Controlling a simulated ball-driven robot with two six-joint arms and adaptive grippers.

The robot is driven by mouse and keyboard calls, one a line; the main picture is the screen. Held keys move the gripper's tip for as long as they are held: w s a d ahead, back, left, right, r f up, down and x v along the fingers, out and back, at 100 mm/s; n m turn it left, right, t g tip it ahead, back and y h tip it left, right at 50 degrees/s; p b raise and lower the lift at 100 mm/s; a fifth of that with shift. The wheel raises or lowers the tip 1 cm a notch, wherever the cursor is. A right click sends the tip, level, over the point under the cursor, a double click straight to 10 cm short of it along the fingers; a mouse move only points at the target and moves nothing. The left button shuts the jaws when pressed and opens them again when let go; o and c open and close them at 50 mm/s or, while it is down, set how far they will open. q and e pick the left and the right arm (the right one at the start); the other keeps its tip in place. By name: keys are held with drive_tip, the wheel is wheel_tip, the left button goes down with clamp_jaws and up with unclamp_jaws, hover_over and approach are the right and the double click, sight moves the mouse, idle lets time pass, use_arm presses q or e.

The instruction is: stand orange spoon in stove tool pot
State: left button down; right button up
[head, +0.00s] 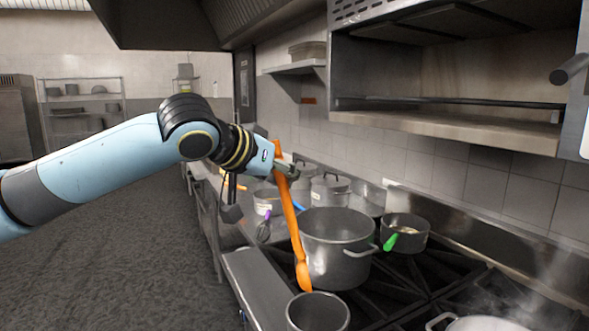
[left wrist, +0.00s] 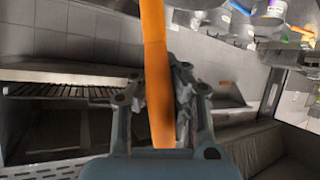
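The orange spoon (head: 288,217) hangs from my left gripper (head: 284,167), tilted, with its bowl end down. In the left wrist view the spoon (left wrist: 156,75) passes between the fingers of the left gripper (left wrist: 162,100), which are shut on its handle. The spoon's lower end is just above and left of the rim of a small grey metal pot (head: 318,312) at the bottom of the head view, apparently the tool pot. The pot's lower part is cut off by the picture edge, and its inside shows no tools. My right gripper is not in view.
A large steel pot (head: 337,240) stands right behind the spoon on the stove. A pan (head: 405,230) with a green handle stands to its right. A steaming pot (head: 480,324) is at the lower right. Lidded pots (head: 330,188) and a purple-handled whisk (head: 264,228) are farther back.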

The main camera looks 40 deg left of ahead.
use_arm(q)
drive_tip(key=shift+w+d+f+b, duration=0.1)
drive_tip(key=shift+d+f+b, duration=0.45)
drive_tip(key=shift+f+b, duration=1.45)
drive_tip(key=shift+w+d+f+b, duration=0.1)
drive_tip(key=shift+d+f+b, duration=0.75)
drive_tip(key=shift+f, duration=2.15)
drive_tip(key=shift+w+d+f+b, duration=0.1)
drive_tip(key=shift+d+f+b, duration=0.2)
drive_tip(key=shift+f+b, duration=1.8)
drive_tip(key=shift+f+p, duration=0.35)
drive_tip(key=shift+p, duration=0.05)
drive_tip(key=c, duration=1.4)
unclamp_jaws()
drive_tip(key=shift+s, duration=0.15)
drive_tip(key=v, duration=0.7)
drive_tip(key=shift+s+r, duration=0.1)
drive_tip(key=shift+s, duration=0.05)
